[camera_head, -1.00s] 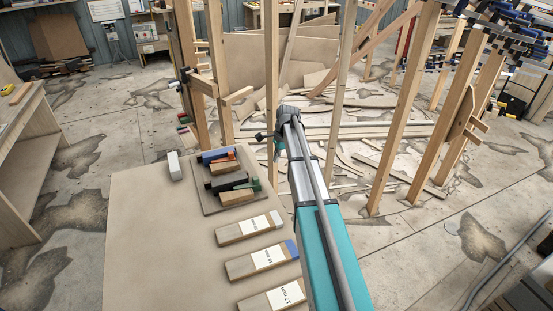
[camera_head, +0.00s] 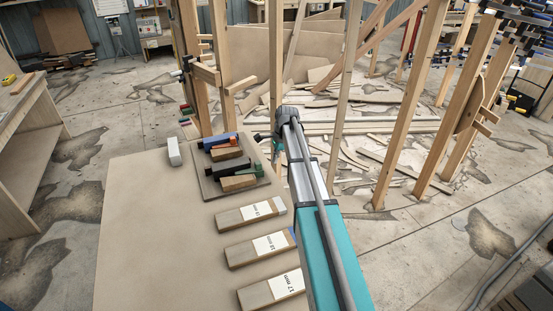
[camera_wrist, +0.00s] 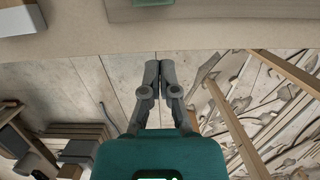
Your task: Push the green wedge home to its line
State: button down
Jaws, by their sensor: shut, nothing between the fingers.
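A small green piece, which I take for the green wedge (camera_head: 258,170), sits at the right side of a dark tray (camera_head: 208,192) on the worktop, among wood and coloured pieces. In the wrist view a green piece (camera_wrist: 152,2) is cut off by the top edge; I cannot tell if it is the same one. My gripper (camera_wrist: 153,66) is shut and empty, its fingertips close together over the floor just off the worktop's edge, apart from the green piece. In the head view my arm's end hides part of the area right of the tray. I cannot make out the line.
The worktop (camera_head: 150,240) holds a white block (camera_head: 174,151) and wood blocks with thickness labels, among them an 18 mm block (camera_head: 260,248) and a 17 mm block (camera_head: 271,290). Upright posts (camera_head: 338,90) and scattered offcuts stand beyond. The worktop's left part is clear.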

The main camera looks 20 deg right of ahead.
aim_at(259, 161)
jog(key=a, duration=0.3)
jog(key=shift+a+r, duration=0.1)
jog(key=shift+a, duration=0.4)
jog(key=shift+a, duration=0.1)
jog(key=shift+w+a, duration=0.15)
jog(key=shift+a, duration=0.55)
jog(key=shift+w+a, duration=0.1)
jog(key=shift+a, duration=0.55)
jog(key=shift+d, duration=0.1)
jog(key=shift+d, duration=0.7)
jog(key=d, duration=0.1)
jog(key=d+r+p, duration=0.1)
jog(key=shift+d, duration=0.3)
jog(key=p+v, duration=0.9)
